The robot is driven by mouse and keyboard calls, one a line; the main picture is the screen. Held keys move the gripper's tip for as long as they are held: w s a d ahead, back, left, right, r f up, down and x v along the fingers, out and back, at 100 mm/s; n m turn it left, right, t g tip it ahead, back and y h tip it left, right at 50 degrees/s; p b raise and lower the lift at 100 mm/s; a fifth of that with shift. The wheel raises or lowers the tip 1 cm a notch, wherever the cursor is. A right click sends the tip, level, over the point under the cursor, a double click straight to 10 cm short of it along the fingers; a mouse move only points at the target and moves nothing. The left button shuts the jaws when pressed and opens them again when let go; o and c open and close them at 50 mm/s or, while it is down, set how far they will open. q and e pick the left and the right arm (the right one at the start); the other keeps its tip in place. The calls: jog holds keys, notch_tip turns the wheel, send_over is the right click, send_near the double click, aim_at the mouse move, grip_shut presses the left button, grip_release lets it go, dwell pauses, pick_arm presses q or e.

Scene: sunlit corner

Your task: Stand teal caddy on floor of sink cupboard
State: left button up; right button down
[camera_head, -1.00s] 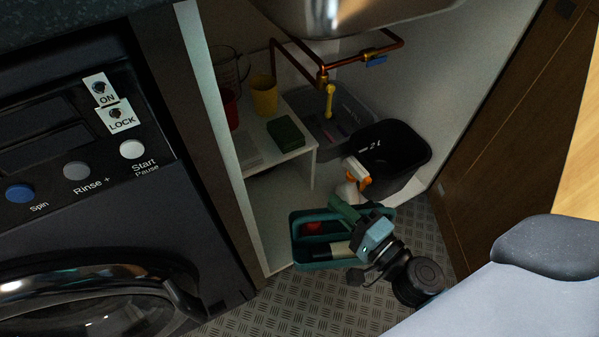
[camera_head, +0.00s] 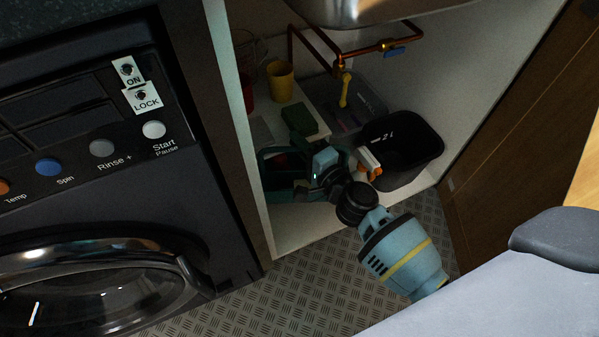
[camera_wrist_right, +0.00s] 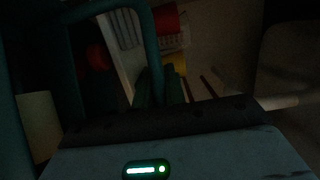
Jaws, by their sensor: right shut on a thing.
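The teal caddy (camera_head: 272,190) is inside the sink cupboard's opening, at the left, in front of the small white shelf. My right gripper (camera_head: 318,165) is shut on the caddy's handle. In the right wrist view the teal handle (camera_wrist_right: 155,50) rises between the fingers, and a red item (camera_wrist_right: 98,57) shows dimly in the caddy. The cupboard floor (camera_head: 300,232) shows as a pale strip in front of the caddy. I cannot tell whether the caddy's base touches it. My left gripper is not in view.
A white shelf (camera_head: 262,132) holds a yellow cup (camera_head: 280,82) and a green block (camera_head: 299,119). A black bin (camera_head: 410,160) and a white-and-orange spray bottle (camera_head: 369,163) stand to the right. Copper pipes (camera_head: 345,52) hang above. A washing machine (camera_head: 90,180) flanks the left.

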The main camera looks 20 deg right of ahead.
aim_at(300, 174)
notch_tip(300, 174, down, 7)
jog(key=b, duration=0.4)
jog(key=shift+s+r+b, duration=0.1)
jog(key=shift+b, duration=0.3)
jog(key=shift+f+b, duration=0.5)
jog(key=shift+f, duration=0.3)
jog(key=shift+f+b, duration=1.2)
jog(key=shift+f, duration=0.65)
jog(key=c, duration=1.5)
grip_release()
jog(key=shift+o, duration=0.2)
